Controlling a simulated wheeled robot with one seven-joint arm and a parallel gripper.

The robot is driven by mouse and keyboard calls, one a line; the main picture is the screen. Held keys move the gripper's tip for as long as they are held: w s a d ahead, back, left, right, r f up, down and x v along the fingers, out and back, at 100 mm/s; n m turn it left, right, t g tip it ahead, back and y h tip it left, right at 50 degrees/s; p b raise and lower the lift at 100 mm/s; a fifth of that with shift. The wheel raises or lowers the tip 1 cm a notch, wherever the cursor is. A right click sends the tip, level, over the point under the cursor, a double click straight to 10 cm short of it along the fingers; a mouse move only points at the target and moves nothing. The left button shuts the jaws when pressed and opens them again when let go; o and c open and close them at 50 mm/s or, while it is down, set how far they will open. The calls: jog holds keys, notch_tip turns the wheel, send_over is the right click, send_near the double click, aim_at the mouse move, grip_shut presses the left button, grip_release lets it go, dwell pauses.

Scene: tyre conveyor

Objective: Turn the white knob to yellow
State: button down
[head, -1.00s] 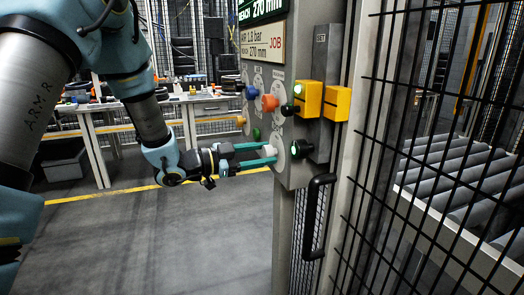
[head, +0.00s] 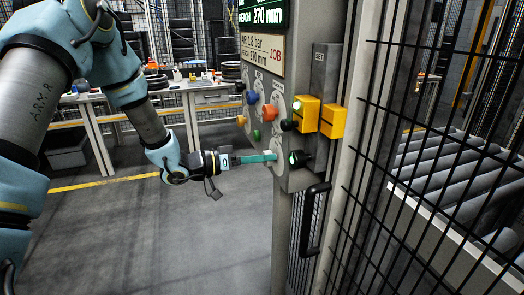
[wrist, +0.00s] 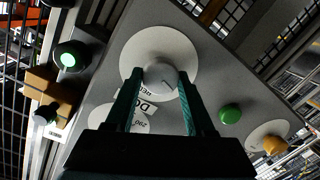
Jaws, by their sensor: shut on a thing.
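The white knob (wrist: 160,73) sits on a round pale dial plate (wrist: 150,47) on the grey control panel (wrist: 217,75). A short dark line on its face points to the lower right in the wrist view. My gripper (head: 273,156) reaches in from the left with green fingers. In the wrist view the fingers lie on either side of the knob and are shut on it. In the head view the white knob (head: 271,153) is a small pale shape at the fingertips, mostly hidden. No yellow mark shows on its dial.
Blue (head: 252,97), orange-red (head: 269,112) and yellow-orange (head: 241,120) knobs sit above on the panel. Close by are a green button (wrist: 230,113), a lit green button (head: 298,158) and yellow boxes (head: 306,113). A black handle (head: 314,221) and mesh fence stand right.

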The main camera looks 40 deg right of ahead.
jog(key=shift+n+p, duration=1)
jog(key=shift+n, duration=0.4)
jog(key=shift+f, duration=0.1)
jog(key=shift+c, duration=1.3)
grip_release()
jog(key=shift+w, duration=0.1)
jog(key=b+v, duration=0.3)
jog(key=v, duration=0.7)
jog(key=shift+w+a, duration=0.25)
jog(key=shift+a, duration=0.05)
